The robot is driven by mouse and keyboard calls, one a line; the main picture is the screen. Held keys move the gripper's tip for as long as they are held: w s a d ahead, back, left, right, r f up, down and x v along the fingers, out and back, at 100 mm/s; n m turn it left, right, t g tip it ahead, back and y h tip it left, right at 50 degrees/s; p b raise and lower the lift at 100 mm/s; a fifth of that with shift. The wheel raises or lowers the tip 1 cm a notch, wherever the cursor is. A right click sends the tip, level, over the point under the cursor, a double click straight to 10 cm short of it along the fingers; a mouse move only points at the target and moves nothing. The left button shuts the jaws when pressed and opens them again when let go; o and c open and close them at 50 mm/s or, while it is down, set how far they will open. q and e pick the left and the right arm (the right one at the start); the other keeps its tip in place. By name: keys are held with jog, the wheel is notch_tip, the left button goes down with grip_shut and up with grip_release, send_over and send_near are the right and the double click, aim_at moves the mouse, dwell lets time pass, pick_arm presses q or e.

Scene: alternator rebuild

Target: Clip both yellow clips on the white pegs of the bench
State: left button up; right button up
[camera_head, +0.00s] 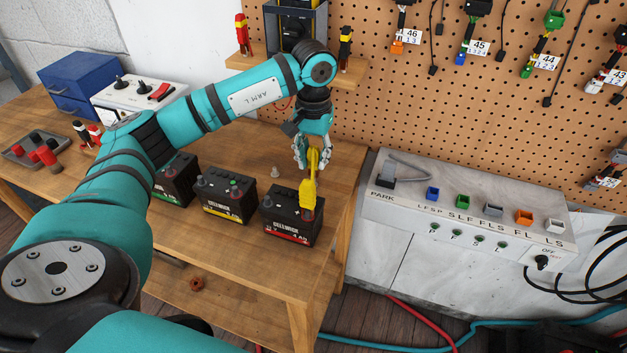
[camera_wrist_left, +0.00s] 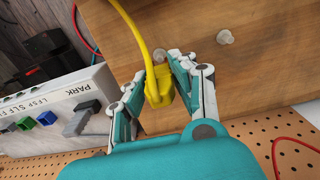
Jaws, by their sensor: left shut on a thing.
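My left gripper (camera_head: 312,160) is shut on a yellow clip, low over the back right part of the bench. In the left wrist view the clip (camera_wrist_left: 159,92) sits between the two fingertips (camera_wrist_left: 160,84), and a yellow cable runs up from it. Another yellow piece (camera_head: 308,195), apparently the second clip, is at the right battery's (camera_head: 292,222) top; its exact contact is unclear. One pale peg (camera_head: 275,172) stands on the bench left of the gripper. The left wrist view shows a peg (camera_wrist_left: 225,37) apart from the clip and another (camera_wrist_left: 174,54) close by it. My right gripper is not in view.
Two more batteries, one in the middle (camera_head: 228,198) and one at left (camera_head: 175,180), line the bench (camera_head: 240,155). A grey switch box (camera_head: 470,215) stands to the right. A pegboard (camera_head: 420,100) rises behind. Bare wood lies behind the batteries.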

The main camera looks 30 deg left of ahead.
pick_arm(q)
jog(key=shift+f+b, duration=0.85)
jog(key=shift+f, duration=0.35)
jog(key=o, duration=0.9)
notch_tip(320, 180, up, 9)
jog(key=p, duration=0.5)
jog(key=shift+f+p, duration=0.1)
jog(key=shift+p, duration=0.2)
jog(key=shift+f, duration=0.1)
